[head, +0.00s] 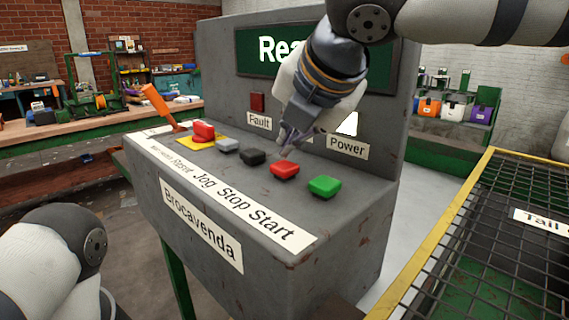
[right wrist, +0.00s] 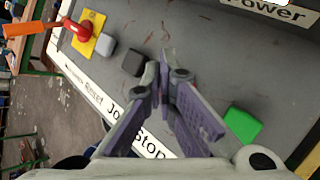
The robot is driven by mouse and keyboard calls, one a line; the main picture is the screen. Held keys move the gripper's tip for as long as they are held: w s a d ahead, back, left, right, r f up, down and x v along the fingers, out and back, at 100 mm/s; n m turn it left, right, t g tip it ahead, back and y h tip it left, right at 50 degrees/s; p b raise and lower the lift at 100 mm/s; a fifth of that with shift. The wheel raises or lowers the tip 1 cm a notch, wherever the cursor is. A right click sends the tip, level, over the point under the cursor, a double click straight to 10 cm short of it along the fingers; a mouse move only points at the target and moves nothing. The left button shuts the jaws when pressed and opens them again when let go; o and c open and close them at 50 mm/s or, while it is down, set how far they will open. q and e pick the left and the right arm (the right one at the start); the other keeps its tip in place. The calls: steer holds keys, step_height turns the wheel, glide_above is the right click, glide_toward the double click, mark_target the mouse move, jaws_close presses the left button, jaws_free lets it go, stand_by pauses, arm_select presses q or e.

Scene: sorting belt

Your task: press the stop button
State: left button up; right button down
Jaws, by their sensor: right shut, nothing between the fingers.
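The red stop button (head: 285,170) is on the sloped top of the grey console (head: 300,250), above the printed word Stop, between a black button (head: 252,157) and a green button (head: 325,187). My right gripper (head: 287,153) is shut and empty, with its tips pointing down right at the back edge of the red button. I cannot tell whether they touch it. In the right wrist view the closed fingers (right wrist: 163,85) hide the red button; the black button (right wrist: 133,63) and green button (right wrist: 242,125) show on either side. My left gripper is out of view.
A red mushroom button (head: 203,131) on a yellow plate, a grey button (head: 228,146) and an orange lever (head: 160,105) are at the console's left. The upright panel with Fault (head: 259,120) and Power (head: 347,147) labels stands close behind. A yellow-edged mesh guard (head: 440,230) is at right.

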mark_target(290, 164)
steer(key=shift+r, duration=2.55)
